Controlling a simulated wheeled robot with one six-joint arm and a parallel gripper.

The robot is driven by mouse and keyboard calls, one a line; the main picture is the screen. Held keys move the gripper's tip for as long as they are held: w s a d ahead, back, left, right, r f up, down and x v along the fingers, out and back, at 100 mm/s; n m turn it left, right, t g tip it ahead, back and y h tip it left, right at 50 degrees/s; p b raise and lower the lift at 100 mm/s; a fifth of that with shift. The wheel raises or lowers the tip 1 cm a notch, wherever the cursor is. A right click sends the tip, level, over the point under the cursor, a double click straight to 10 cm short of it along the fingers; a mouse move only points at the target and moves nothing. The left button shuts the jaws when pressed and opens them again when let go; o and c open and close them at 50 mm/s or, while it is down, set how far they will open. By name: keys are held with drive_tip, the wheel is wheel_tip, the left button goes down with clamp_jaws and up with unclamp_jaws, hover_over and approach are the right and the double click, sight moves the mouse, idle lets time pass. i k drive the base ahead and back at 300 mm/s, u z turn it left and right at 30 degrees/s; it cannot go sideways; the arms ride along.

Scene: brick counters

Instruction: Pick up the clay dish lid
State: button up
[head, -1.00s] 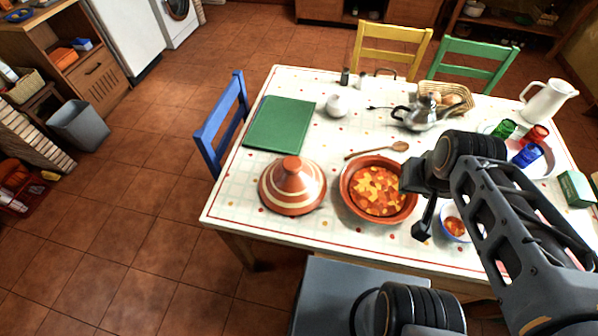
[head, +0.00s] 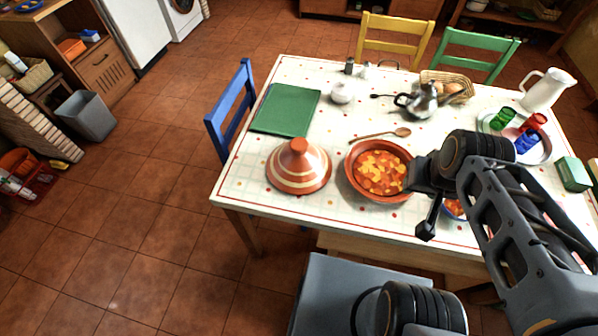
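The clay dish lid (head: 299,167) is a terracotta cone with cream bands and a rounded knob on top. It stands upright on the patterned tablecloth near the table's front left. The clay dish (head: 352,189) sits open just to its right, filled with orange and yellow stew. My gripper (head: 425,207) is to the right of the dish, apart from the lid, above the table's front part. It shows dark and from the side; I cannot see whether its fingers are open or shut. Nothing is visible hanging from it. A small bowl is partly hidden behind it.
A green board (head: 286,109) lies behind the lid, and a wooden spoon (head: 381,134) behind the dish. A teapot (head: 424,101), bread basket (head: 455,88), white pitcher (head: 547,91) and tray of coloured glasses stand further back. A blue chair (head: 230,107) is at the left edge.

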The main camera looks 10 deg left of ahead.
sight(299, 166)
drive_tip(key=k, duration=0.3)
drive_tip(key=z, duration=3)
drive_tip(key=k, duration=2.6)
drive_tip(key=u, duration=1.95)
drive_tip(key=i, duration=0.55)
drive_tip(key=z, duration=0.05)
